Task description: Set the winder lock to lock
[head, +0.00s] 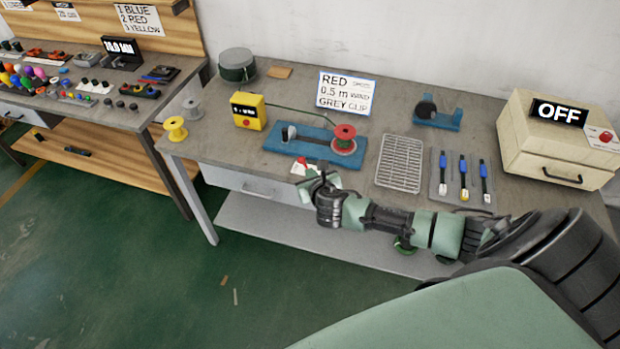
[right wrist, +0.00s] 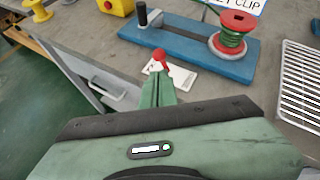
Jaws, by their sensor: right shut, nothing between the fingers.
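The winder has a blue base (head: 283,151) with a dark post on its left and a red spool (head: 344,131) on its right. It also shows in the right wrist view (right wrist: 185,48). The winder lock is a small red lever with a round knob (right wrist: 160,54) on a white plate (right wrist: 186,83) in front of the base. The plate's markings are too small to read, so I cannot tell the setting. My right gripper (right wrist: 158,78) is shut and empty, its tips right at the lever; I cannot tell whether they touch. It partly hides the plate. My left gripper is out of view.
A yellow meter box (head: 248,112) feeds a green wire to the spool. A metal rack (head: 400,162), a tray of blue-handled tools (head: 462,178) and a beige machine reading OFF (head: 545,140) stand to the right. The table's front edge runs just below the lock.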

